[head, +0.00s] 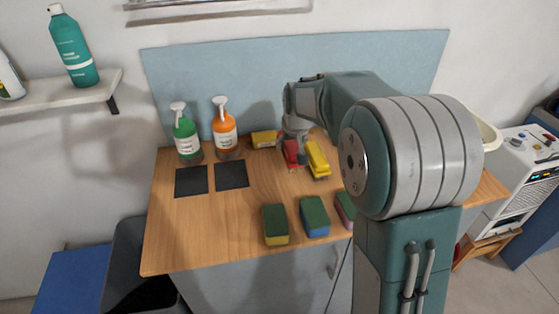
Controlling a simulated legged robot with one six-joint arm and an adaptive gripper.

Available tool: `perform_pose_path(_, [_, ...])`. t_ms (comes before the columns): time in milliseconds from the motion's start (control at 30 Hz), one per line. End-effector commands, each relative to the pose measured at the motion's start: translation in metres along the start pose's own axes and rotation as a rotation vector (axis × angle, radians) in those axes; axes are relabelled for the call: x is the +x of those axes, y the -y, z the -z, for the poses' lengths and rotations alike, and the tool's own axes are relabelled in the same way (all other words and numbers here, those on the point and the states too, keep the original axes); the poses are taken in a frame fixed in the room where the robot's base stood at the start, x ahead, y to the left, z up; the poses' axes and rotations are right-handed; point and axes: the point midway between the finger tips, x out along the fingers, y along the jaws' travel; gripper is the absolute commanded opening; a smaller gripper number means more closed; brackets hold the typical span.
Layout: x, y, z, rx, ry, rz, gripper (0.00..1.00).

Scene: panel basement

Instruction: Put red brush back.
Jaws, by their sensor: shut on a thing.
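The red brush (291,153) is on or just above the wooden counter, left of a yellow brush (317,158). My gripper (296,140) reaches down over the red brush from behind and is shut on it. My arm hides part of the grip, and I cannot tell whether the brush touches the counter. The yellow brush lies close beside it on the right.
Green (186,136) and orange (224,129) spray bottles stand behind two dark squares (232,175) on the counter (180,225). A yellow sponge (263,139) lies at the back. Several sponges (314,217) line the front. A white basin (489,136) is at the right.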

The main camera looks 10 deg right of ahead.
Motion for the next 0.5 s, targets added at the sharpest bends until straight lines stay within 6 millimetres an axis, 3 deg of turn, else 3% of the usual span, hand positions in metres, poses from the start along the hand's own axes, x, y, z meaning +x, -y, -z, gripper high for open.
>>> perform_pose_path(200, [0.041, 0.016, 0.006, -0.002, 0.004, 0.000, 0.27])
perform_pose_path(500, [0.067, 0.025, 0.009, -0.001, 0.005, 0.000, 0.27])
